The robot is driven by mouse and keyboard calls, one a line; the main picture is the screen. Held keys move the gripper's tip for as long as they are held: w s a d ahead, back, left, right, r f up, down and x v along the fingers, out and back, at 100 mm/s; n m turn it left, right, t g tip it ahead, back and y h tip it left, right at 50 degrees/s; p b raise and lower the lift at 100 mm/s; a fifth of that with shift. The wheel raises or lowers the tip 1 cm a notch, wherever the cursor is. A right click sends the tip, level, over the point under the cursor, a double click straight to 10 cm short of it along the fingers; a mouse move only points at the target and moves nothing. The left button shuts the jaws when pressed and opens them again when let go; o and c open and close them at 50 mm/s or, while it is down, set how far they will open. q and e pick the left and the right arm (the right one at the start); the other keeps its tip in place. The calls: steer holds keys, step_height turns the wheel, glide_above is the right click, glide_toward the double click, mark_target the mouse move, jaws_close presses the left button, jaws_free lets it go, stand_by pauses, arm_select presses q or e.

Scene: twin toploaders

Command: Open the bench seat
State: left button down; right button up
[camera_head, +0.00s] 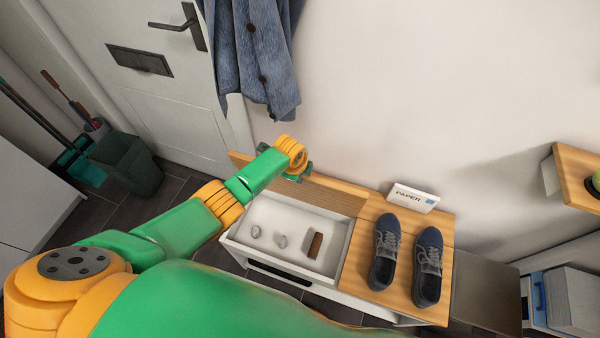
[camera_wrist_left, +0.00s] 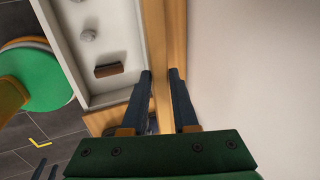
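The bench seat's wooden lid (camera_head: 335,196) stands raised along the wall behind the white storage compartment (camera_head: 262,206), which is uncovered. In the left wrist view the lid (camera_wrist_left: 158,40) shows nearly edge-on. My left gripper (camera_head: 296,172) is at the lid's upper edge, partly hidden behind my wrist in the head view. In the left wrist view its two dark fingers (camera_wrist_left: 160,84) are apart, one to each side of the lid; I cannot tell whether they touch it.
Inside the compartment lie two small grey items and a brown block (camera_head: 315,245). Dark shoes (camera_head: 386,252) and a white PAPER box (camera_head: 413,198) stand on the fixed wooden top at right. A blue jacket (camera_head: 255,60) hangs above. A wooden shelf (camera_head: 578,172) juts in at right.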

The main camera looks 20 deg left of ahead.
arm_select(q)
steer(key=c, duration=0.7)
jaws_free()
steer(key=p+v, duration=0.4)
steer(key=v, duration=0.3)
steer(key=s+a+f+n+g, duration=0.1)
steer(key=s+a+f+n, duration=0.1)
steer(key=s+f+n, duration=0.7)
steer(key=s+a+f+n, duration=0.1)
steer(key=s+f, duration=0.3)
steer(key=s, duration=0.5)
steer(key=s+f+n+g, duration=0.1)
steer(key=s+f+n, duration=0.2)
steer(key=s, duration=0.6)
steer(key=s+a+f+n, duration=0.1)
steer(key=s+f+n, duration=0.2)
steer(key=s+f, duration=0.4)
steer(key=shift+s+a+g, duration=0.15)
steer(key=shift+s+g, duration=0.05)
steer(key=shift+s, duration=0.55)
steer(key=shift+s+a+g, duration=0.2)
steer(key=shift+s, duration=0.55)
